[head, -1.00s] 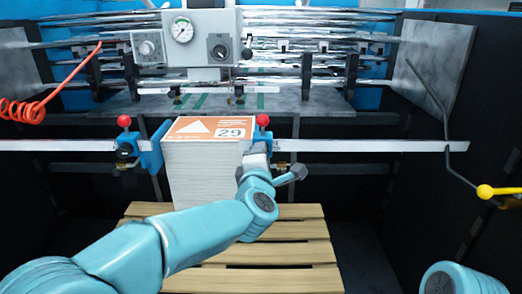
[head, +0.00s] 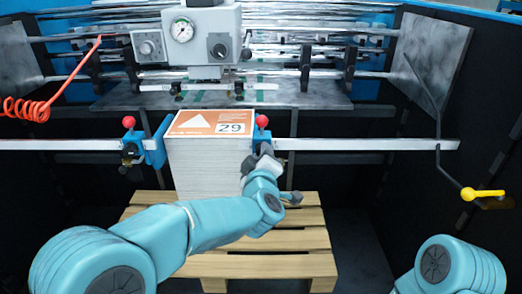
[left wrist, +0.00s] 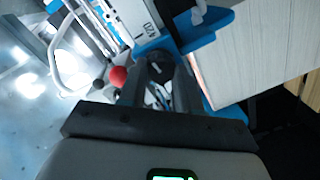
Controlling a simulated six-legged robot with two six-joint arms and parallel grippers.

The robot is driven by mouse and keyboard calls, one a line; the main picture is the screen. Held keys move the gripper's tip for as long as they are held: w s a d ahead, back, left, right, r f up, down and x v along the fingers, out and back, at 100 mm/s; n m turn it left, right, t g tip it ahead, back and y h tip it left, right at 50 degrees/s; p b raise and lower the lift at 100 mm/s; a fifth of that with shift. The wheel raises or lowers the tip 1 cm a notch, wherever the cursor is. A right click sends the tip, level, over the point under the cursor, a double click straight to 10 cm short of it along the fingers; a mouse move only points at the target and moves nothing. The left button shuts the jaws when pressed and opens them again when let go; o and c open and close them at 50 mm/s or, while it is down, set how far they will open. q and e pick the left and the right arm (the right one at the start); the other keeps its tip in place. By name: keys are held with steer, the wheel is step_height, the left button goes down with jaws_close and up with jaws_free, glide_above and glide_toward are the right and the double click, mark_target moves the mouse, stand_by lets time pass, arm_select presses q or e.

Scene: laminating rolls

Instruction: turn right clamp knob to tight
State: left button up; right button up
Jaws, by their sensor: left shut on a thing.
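The right clamp (head: 262,140) is blue with a red ball (head: 262,121) on top. It sits on the white rail at the right edge of the paper stack (head: 205,170). My left gripper (head: 264,153) is at the front of this clamp, shut on its knob, which the fingers mostly hide. In the left wrist view the fingers (left wrist: 158,82) close on a dark part beside the blue clamp, with the red ball (left wrist: 118,76) just left of them. The knob's turn angle cannot be read. My right gripper is out of view.
The left clamp (head: 131,145) with its red ball stands on the rail (head: 370,144) left of the stack. The stack rests on a wooden pallet (head: 290,238). A gauge box (head: 200,38) is above. A crank with a yellow handle (head: 482,195) hangs at right.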

arm_select(q)
steer(key=shift+m, duration=0.5)
steer(key=shift+p, duration=0.3)
steer(key=o, duration=1.1)
steer(key=shift+c, duration=0.2)
steer(key=shift+s, duration=0.1)
steer(key=s+r+b, duration=0.1)
steer(key=s+b, duration=0.2)
steer(key=s, duration=1.3)
steer(key=shift+r+b, duration=0.15)
steer(key=shift+b, duration=0.2)
